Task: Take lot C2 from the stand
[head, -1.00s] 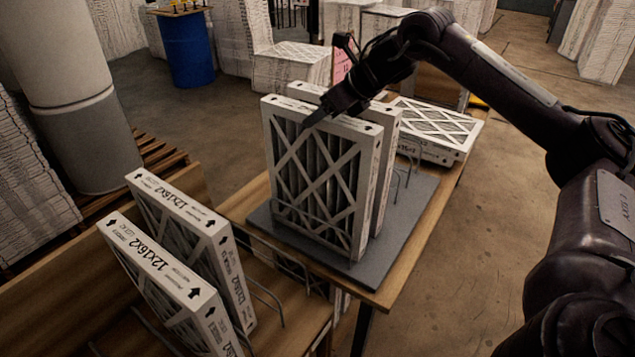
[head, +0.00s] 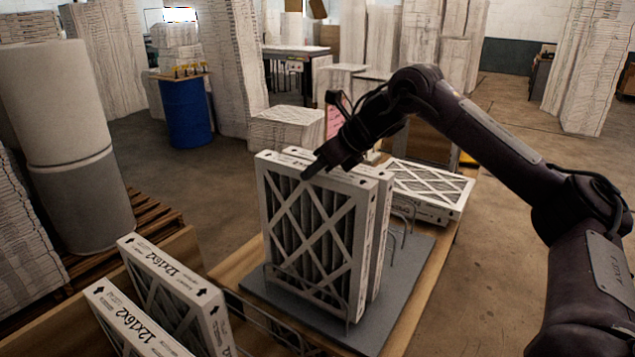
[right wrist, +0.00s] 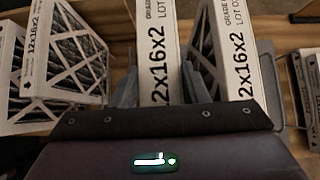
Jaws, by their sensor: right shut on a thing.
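Two white-framed pleated filters stand upright on the grey stand (head: 400,310). I cannot tell whether the held filter is clear of the stand. My left gripper is out of view.
Two more 12x16x2 filters (head: 172,275) stand upright at lower left. A flat stack of filters (head: 430,185) lies behind the stand, where empty wire dividers (head: 405,215) rise. A pink sign (head: 334,118) stands at the back. Open floor lies to the right.

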